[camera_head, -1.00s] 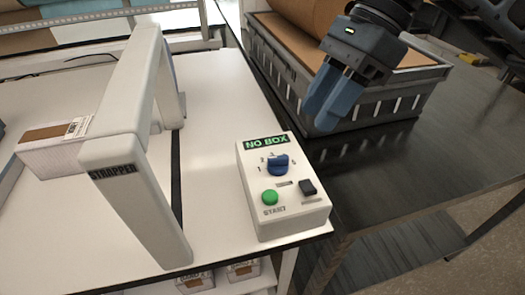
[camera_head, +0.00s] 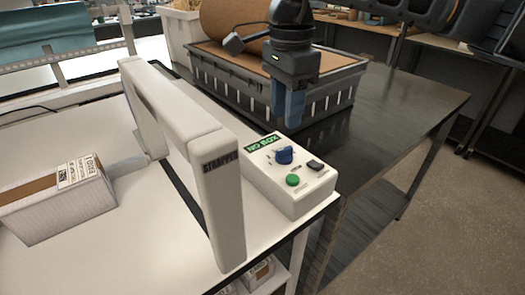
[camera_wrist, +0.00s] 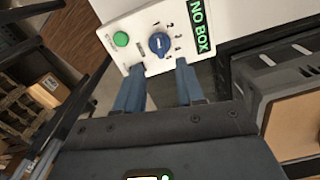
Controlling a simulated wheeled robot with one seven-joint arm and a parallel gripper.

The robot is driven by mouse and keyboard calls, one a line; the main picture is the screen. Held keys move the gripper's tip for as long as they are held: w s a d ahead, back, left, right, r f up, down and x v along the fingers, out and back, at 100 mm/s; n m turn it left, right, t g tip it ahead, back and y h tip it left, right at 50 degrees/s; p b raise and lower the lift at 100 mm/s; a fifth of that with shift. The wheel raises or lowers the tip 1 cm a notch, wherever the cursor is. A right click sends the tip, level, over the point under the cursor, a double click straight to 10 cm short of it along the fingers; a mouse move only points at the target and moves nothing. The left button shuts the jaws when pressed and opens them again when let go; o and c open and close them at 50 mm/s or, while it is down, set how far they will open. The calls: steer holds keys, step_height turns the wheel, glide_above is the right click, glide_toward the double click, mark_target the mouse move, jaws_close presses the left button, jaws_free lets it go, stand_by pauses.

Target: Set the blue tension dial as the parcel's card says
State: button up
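The blue tension dial (camera_head: 284,155) sits on top of the white control box (camera_head: 302,197), above a green button (camera_head: 292,180) and beside a dark switch (camera_head: 315,165). The dial (camera_wrist: 158,44) also shows in the wrist view with small numbers around it; I cannot tell surely which number it points to. The parcel (camera_head: 60,210) lies on the white table at left, with a printed card (camera_head: 80,170) too small to read. My gripper (camera_head: 288,118) hangs beyond the control box, apart from the dial. In the wrist view its two blue fingers (camera_wrist: 160,78) are spread and empty.
The white strapper arch (camera_head: 222,200) stands between parcel and control box. The box's sign (camera_head: 262,143) reads NO BOX. A grey crate (camera_head: 335,95) stands behind my gripper on a dark table (camera_head: 405,115). Bare dark tabletop lies right of the crate.

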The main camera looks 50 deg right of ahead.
mark_target(283, 149)
steer(key=shift+a+f, duration=0.1)
steer(key=shift+f, duration=0.15)
step_height(283, 149, down, 7)
steer(key=shift+f+p, duration=0.15)
steer(key=shift+p, duration=0.5)
steer(key=shift+c, duration=0.4)
jaws_close()
